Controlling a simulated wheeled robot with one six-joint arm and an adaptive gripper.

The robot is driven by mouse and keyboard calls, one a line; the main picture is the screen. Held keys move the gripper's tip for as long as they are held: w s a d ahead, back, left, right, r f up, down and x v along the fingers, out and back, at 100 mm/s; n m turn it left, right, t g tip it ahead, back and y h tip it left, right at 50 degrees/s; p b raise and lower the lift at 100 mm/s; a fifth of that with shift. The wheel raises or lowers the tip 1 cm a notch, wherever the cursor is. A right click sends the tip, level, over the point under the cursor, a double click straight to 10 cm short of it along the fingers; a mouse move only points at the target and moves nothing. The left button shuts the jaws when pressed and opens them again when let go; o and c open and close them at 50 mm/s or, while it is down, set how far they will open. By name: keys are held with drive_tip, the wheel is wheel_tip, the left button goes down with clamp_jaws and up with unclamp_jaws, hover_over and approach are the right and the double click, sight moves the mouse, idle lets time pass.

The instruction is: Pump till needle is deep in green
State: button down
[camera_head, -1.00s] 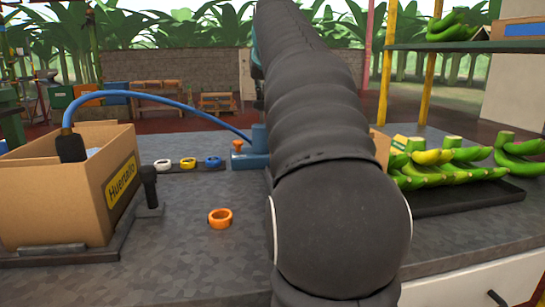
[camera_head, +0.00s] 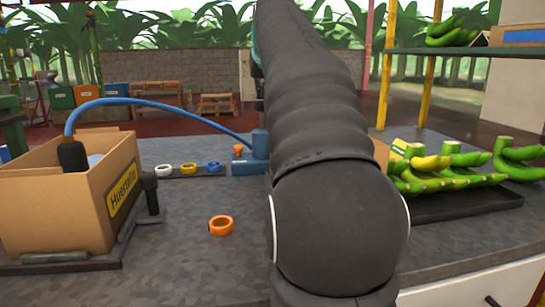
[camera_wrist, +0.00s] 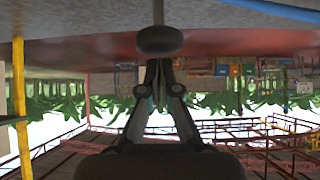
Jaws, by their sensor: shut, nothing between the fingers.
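A blue pump-like body (camera_head: 248,157) stands on the grey worktop, partly hidden behind my arm. A blue hose (camera_head: 150,104) runs from it to a black fitting (camera_head: 73,155) in the cardboard box. In the wrist view, which is upside down, a dark round knob (camera_wrist: 160,40) sits on a rod. My gripper (camera_wrist: 158,64) is shut and empty, pointing down with its fingertips just above the knob; I cannot tell if they touch. My gripper is hidden in the head view. No gauge, needle or green zone can be made out.
The cardboard box (camera_head: 60,215) stands at left. White, yellow and blue rings lie in a black strip (camera_head: 186,172). An orange ring (camera_head: 221,226) lies on the open worktop (camera_head: 190,265). Green bananas (camera_head: 450,170) lie in a black tray (camera_head: 470,204) at right, below a shelf (camera_head: 470,48).

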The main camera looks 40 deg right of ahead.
sight(262, 102)
idle(1.4)
drive_tip(key=shift+f+b, duration=1.25)
drive_tip(key=shift+f, duration=0.35)
drive_tip(key=shift+r+p, duration=1.3)
drive_tip(key=shift+r, duration=0.35)
wheel_tip(262, 102, up, 8)
